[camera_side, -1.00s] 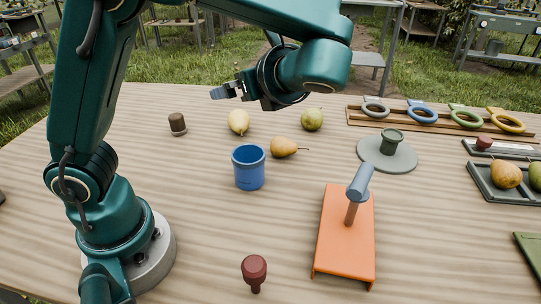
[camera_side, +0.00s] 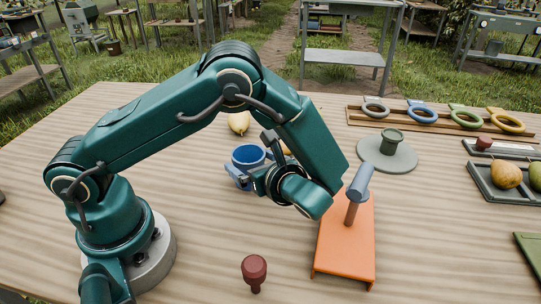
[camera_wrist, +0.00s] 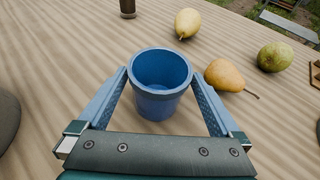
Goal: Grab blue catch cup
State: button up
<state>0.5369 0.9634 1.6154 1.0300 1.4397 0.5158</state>
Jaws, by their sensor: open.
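The blue catch cup (camera_side: 248,154) stands upright on the wooden table in the side view, its lower part hidden by my gripper. In the wrist view the empty cup (camera_wrist: 160,84) sits between the two fingers of my gripper (camera_wrist: 158,88). The fingers are spread apart, one on each side of the cup. Small gaps seem to show between fingers and cup, though contact near the tips is hard to tell. In the side view my gripper (camera_side: 250,170) is low beside the cup, reaching it from the right.
A yellow pear (camera_wrist: 187,22), a brownish pear (camera_wrist: 226,75) and a green pear (camera_wrist: 275,57) lie beyond and right of the cup. A dark peg (camera_wrist: 127,8) stands behind. An orange stand (camera_side: 345,240) with a grey-blue handle is near my wrist.

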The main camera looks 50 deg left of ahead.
aim_at(244, 157)
jog(key=shift+x, duration=2.3)
jog(key=c, duration=1.1)
jog(key=shift+r, duration=0.1)
jog(key=shift+c, duration=0.2)
